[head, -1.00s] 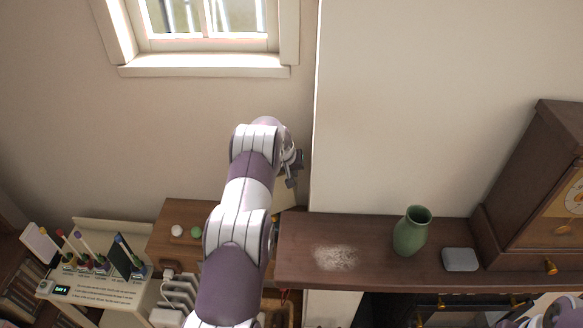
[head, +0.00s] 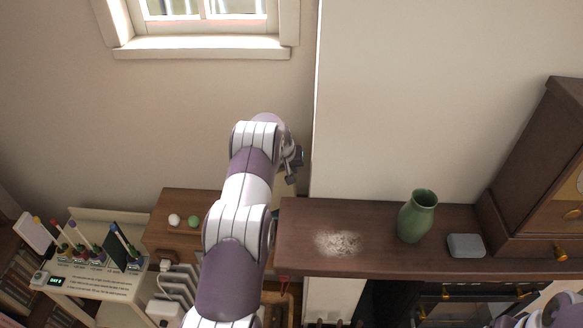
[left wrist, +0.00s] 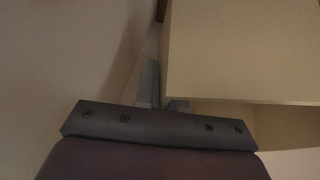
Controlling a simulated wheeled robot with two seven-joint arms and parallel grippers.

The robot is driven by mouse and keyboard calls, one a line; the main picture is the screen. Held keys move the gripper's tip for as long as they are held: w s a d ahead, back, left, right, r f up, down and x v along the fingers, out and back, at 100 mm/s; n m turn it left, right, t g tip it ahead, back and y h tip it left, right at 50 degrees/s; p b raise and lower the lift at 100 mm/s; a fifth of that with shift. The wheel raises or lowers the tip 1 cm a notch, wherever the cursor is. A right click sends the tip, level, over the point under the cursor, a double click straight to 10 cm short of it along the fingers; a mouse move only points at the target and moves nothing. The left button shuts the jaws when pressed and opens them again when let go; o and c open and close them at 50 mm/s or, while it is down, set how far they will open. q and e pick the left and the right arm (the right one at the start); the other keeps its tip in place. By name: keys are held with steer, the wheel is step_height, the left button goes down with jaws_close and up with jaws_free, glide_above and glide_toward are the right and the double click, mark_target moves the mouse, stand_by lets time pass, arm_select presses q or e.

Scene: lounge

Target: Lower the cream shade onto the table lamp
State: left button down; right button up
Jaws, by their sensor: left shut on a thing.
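My left gripper (head: 291,178) is at the far end of my left arm, by the wall corner near the left end of the mantel shelf. It is shut on the cream shade. In the left wrist view the shade (left wrist: 240,50) is a large, plain cream surface with a straight lower edge, close beside the gripper fingers (left wrist: 163,100). In the head view my arm hides most of the shade. I cannot make out the table lamp in either view. My right gripper is not visible; only part of my right arm shows at the lower right.
The dark wooden mantel (head: 300,235) carries a pale powdery patch (head: 338,243), a green vase (head: 418,216), a grey box (head: 466,246) and a wooden clock (head: 545,190). A wooden cabinet (head: 165,235) with a white ball and a green ball stands left, beside a cream stand (head: 110,285).

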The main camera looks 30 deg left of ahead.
arm_select(q)
steer(key=c, duration=1.2)
jaws_free()
steer(key=shift+o, duration=0.2)
steer(key=shift+s+r+b, duration=0.2)
steer(key=shift+r+b, duration=0.2)
steer(key=shift+r, duration=0.1)
steer(key=b+v, duration=0.4)
steer(key=v, duration=0.7)
steer(key=shift+r+b, duration=0.3)
steer(key=shift+b, duration=0.05)
steer(key=shift+s+f, duration=0.1)
steer(key=shift+s, duration=0.05)
